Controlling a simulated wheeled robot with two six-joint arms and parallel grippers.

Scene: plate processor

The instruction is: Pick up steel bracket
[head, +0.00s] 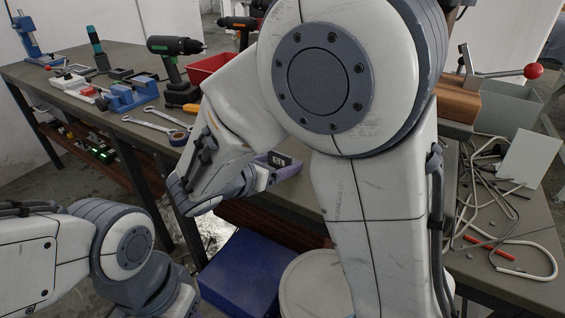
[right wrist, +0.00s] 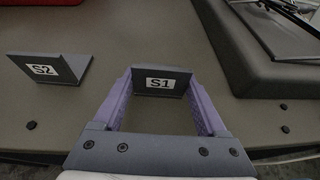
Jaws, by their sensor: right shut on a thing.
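In the head view the bracket (head: 284,157) shows small at the table's front edge, beside the purple fingers of my right gripper (head: 280,168), partly hidden by my right arm. A second bracket labelled S2 (right wrist: 72,69) stands to the left in the right wrist view. My left arm is at the lower left of the head view; its gripper is out of sight.
A red bin (head: 207,68), a drill (head: 175,62), wrenches (head: 150,124) and blue vises lie on the table's left part. A blue box (head: 250,275) is below the front edge. Cables and a red-handled press (head: 500,72) are at right. A grey raised block (right wrist: 262,60) stands right of the bracket.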

